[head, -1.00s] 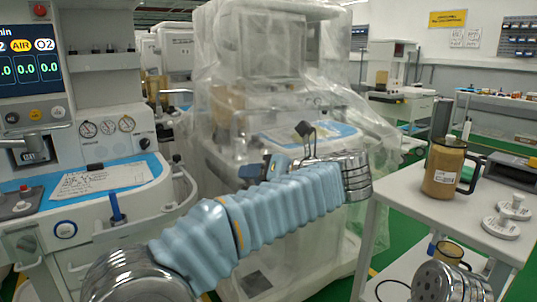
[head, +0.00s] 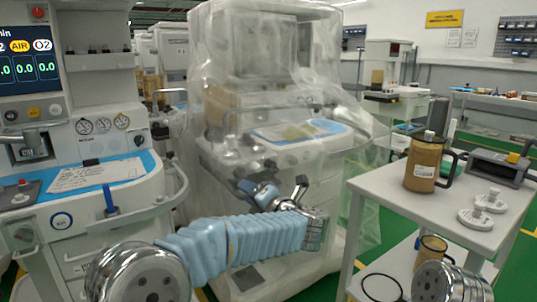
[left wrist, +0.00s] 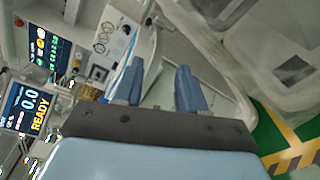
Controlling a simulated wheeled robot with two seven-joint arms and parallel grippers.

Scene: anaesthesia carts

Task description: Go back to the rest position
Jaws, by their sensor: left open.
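My left gripper (head: 282,190) shows in the middle of the head view, in front of the plastic-covered machine. Its arm, in a light blue ribbed sleeve, comes in from the lower left. In the left wrist view its two blue fingers (left wrist: 158,85) stand apart with nothing between them. My right gripper is not in view; only a rounded metal part of my right arm shows at the lower right of the head view.
An anaesthesia cart (head: 95,135) with a screen stands at the left. A plastic-wrapped machine (head: 270,110) fills the middle, close behind my left gripper. A white table (head: 400,205) at the right bears a brown canister (head: 425,162) and two white discs. Green floor shows between them.

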